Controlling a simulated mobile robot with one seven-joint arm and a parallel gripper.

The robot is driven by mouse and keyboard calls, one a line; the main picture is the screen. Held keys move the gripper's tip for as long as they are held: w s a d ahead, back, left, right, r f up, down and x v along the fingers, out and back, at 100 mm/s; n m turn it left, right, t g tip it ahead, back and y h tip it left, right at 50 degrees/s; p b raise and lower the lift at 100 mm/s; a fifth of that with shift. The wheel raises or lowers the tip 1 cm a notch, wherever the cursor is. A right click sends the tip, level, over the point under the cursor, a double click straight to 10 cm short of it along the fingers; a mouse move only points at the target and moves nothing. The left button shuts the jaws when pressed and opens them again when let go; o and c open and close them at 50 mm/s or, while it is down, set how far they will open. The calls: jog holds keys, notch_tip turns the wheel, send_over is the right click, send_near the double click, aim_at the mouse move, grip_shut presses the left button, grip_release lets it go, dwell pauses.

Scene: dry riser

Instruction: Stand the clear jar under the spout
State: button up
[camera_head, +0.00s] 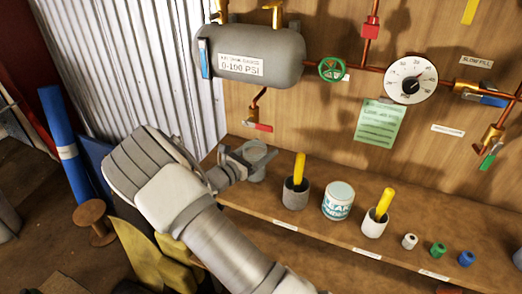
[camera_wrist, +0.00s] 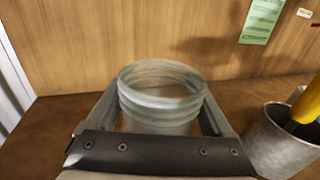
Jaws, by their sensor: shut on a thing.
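The clear jar (camera_head: 256,161) is at the left end of the wooden shelf, with its open threaded mouth up. It also shows in the wrist view (camera_wrist: 163,93), where its lower part is hidden by my gripper. My gripper (camera_head: 241,162) is shut on the jar, with one finger on each side. The jar looks upright; I cannot tell whether its base touches the shelf. The brass spout (camera_head: 255,106) with a red lever hangs under the grey tank (camera_head: 250,55), above the jar in the head view.
A grey cup with a yellow handle (camera_head: 295,194) stands right of the jar. Further right are a labelled tin (camera_head: 338,201), a white cup (camera_head: 374,224) and small caps. A green valve wheel (camera_head: 332,69) and a gauge (camera_head: 411,78) are on the pipe above.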

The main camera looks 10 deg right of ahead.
jog(key=shift+f, duration=0.15)
jog(key=o, duration=1.2)
jog(key=shift+o, duration=0.2)
jog(key=shift+r, duration=0.2)
jog(key=v, duration=1.2)
